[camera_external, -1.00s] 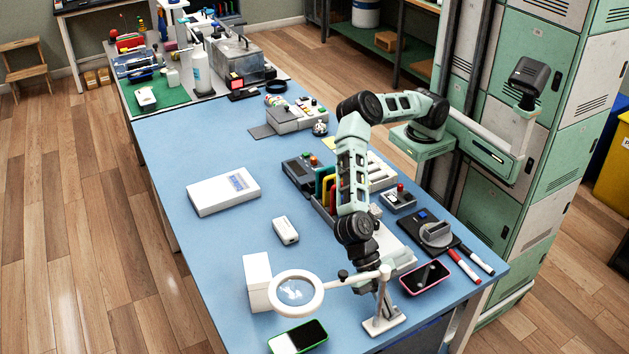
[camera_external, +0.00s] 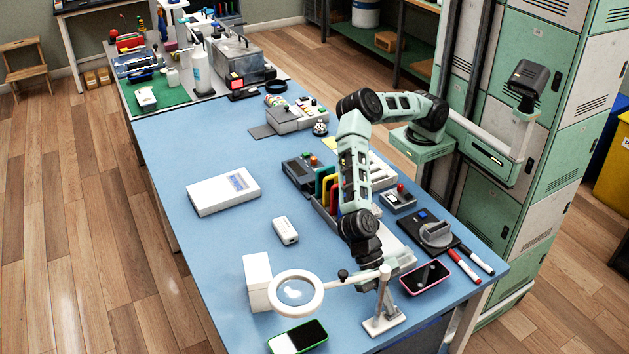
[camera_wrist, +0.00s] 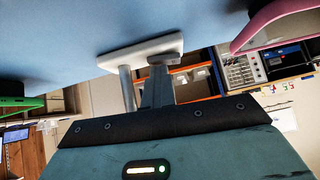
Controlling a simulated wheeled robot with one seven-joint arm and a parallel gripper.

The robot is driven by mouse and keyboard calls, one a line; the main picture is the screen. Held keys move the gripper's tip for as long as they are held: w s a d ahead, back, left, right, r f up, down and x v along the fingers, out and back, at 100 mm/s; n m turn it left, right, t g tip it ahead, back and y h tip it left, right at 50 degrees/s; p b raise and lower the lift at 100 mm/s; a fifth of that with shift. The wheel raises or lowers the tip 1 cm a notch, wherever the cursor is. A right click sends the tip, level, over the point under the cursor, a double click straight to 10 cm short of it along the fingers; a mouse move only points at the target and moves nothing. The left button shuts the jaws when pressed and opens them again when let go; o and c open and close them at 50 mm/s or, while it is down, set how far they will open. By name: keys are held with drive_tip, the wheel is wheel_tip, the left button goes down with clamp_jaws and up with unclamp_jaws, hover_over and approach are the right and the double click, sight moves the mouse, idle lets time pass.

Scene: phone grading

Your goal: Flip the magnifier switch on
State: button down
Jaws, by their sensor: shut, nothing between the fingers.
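The magnifier (camera_external: 297,308) has a white ring lens on a side arm, carried by a white post (camera_external: 383,298) on a flat base (camera_external: 385,325) near the table's front edge. The post and base also show in the wrist view, with the base (camera_wrist: 112,60) just beyond my fingertips. My gripper (camera_wrist: 162,60) is shut and empty, its fingers beside the post and close to the base; I cannot tell whether they touch it. I cannot make out the switch.
A green-edged phone (camera_external: 298,337) lies below the lens and a pink-edged phone (camera_external: 426,278) right of the post. A white box (camera_external: 257,282) stands left of the lens. Marker pens (camera_external: 463,266) lie at the right edge. The blue tabletop (camera_external: 210,258) is clear at left.

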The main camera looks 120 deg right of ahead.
drive_tip(key=r, duration=0.1)
drive_tip(key=r+p, duration=0.2)
drive_tip(key=r, duration=0.1)
drive_tip(key=shift+w+r, duration=0.1)
drive_tip(key=shift+w, duration=0.15)
drive_tip(key=w+b+v, duration=0.1)
drive_tip(key=v, duration=0.7)
drive_tip(key=s+d+r+m+h+p, duration=0.1)
drive_tip(key=s+d+r+h, duration=0.1)
drive_tip(key=s, duration=0.6)
drive_tip(key=s+d+r+m+h+p, duration=0.1)
drive_tip(key=s+d+r+h+p, duration=0.15)
drive_tip(key=s, duration=0.55)
drive_tip(key=s+d+r+m+h+p, duration=0.1)
drive_tip(key=s+d+m, duration=0.3)
drive_tip(key=s+d, duration=0.6)
drive_tip(key=s+d+r+m+h+p, duration=0.1)
drive_tip(key=s+d+m+h+p, duration=0.1)
drive_tip(key=s+d, duration=0.8)
drive_tip(key=shift+r+m+h, duration=0.3)
drive_tip(key=shift+m+h, duration=0.15)
drive_tip(key=shift+m, duration=0.55)
drive_tip(key=shift+w+d, duration=0.1)
